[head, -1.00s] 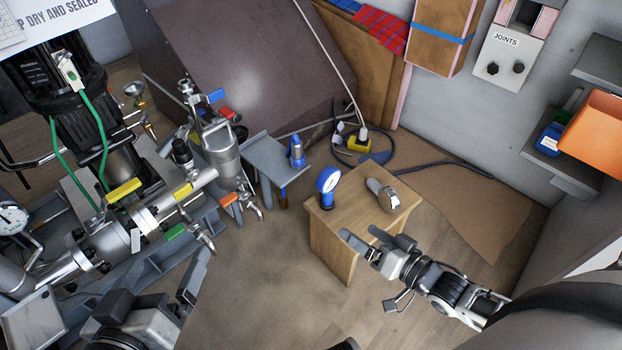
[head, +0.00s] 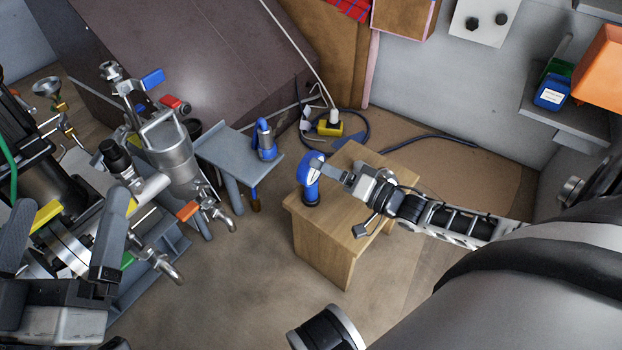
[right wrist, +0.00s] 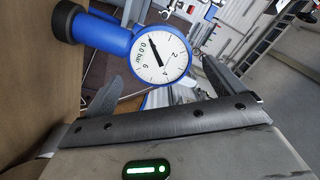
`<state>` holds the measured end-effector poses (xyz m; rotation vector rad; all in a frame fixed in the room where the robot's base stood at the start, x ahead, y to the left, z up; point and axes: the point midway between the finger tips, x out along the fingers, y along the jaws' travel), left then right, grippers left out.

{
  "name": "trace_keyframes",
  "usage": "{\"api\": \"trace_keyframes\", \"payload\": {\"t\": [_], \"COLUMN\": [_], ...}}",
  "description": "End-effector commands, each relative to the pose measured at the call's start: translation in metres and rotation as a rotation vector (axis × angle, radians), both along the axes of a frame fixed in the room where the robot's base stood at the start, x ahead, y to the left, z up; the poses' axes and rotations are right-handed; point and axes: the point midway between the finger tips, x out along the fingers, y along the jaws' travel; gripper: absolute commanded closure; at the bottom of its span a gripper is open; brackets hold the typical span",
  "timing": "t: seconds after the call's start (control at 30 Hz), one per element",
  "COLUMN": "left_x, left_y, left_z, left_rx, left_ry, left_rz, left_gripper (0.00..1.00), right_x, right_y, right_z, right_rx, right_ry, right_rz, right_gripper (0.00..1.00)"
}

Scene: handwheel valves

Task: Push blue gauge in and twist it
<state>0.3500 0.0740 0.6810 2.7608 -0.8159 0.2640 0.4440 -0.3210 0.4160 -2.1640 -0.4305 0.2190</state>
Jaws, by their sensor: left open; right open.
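The blue gauge (head: 309,178) stands upright on the left part of the small wooden table (head: 322,243). In the right wrist view the blue gauge (right wrist: 158,58) shows its white dial between the spread fingers. My right gripper (head: 325,169) is open at the gauge, one finger overlapping its head in the head view. Whether a finger touches it I cannot tell. The fingers of my right gripper (right wrist: 160,85) also show in the right wrist view. My left gripper (head: 62,235) is open and empty at the lower left, in front of the pipework.
A grey side stand (head: 222,150) holds a blue fitting (head: 264,140). Metal pipework with a silver canister (head: 172,155) and coloured valve handles fills the left. A yellow box (head: 330,128) with a cable lies behind the table. Floor before the table is clear.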

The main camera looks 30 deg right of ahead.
Motion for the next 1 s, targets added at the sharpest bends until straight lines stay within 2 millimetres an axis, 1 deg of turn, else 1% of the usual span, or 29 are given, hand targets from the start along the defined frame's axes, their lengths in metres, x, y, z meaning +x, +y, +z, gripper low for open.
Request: {"api": "trace_keyframes", "payload": {"t": [0.03,0.2,0.27,0.4,0.5,0.6,0.8,0.83,0.87,0.9,0.97,1.0], "left_x": [0.0,0.001,0.001,-0.005,-0.01,-0.013,-0.013,-0.013,-0.013,-0.013,-0.013,-0.013], "left_y": [0.0,0.001,0.001,0.0,-0.001,-0.001,-0.001,-0.001,-0.001,-0.001,-0.001,-0.001], "left_z": [0.002,0.01,0.016,0.037,0.047,0.053,0.055,0.055,0.055,0.055,0.055,0.055], "left_rx": [0.008,0.025,0.041,0.086,0.105,0.114,0.115,0.115,0.115,0.115,0.115,0.115], "left_ry": [-0.029,-0.103,-0.172,-0.375,-0.469,-0.515,-0.519,-0.519,-0.519,-0.519,-0.518,-0.518], "left_rz": [0.002,0.011,0.016,0.032,0.039,0.041,0.042,0.042,0.042,0.042,0.042,0.042], "left_gripper": [0.0,0.0,0.0,0.0,0.0,0.0,0.0,0.0,0.0,0.0,0.0,0.0], "right_x": [0.005,0.014,0.02,0.038,0.049,0.054,0.054,0.054,0.054,0.054,0.054,0.054], "right_y": [0.002,0.008,0.012,0.025,0.029,0.031,0.031,0.031,0.031,0.031,0.031,0.031], "right_z": [-0.001,-0.002,-0.004,-0.006,-0.005,-0.004,-0.003,-0.003,-0.003,-0.003,-0.003,-0.003], "right_rx": [0.001,0.001,0.001,0.001,-0.001,-0.002,-0.001,-0.001,-0.001,-0.001,-0.001,-0.001], "right_ry": [-0.002,-0.002,-0.004,-0.005,-0.004,-0.001,0.001,0.001,0.001,0.001,0.001,0.001], "right_rz": [0.0,0.0,0.002,0.0,0.001,0.0,0.0,0.0,0.0,0.0,0.0,0.0], "right_gripper": [0.05,0.05,0.05,0.05,0.05,0.05,0.05,0.11,0.19,0.31,0.47,0.58]}}
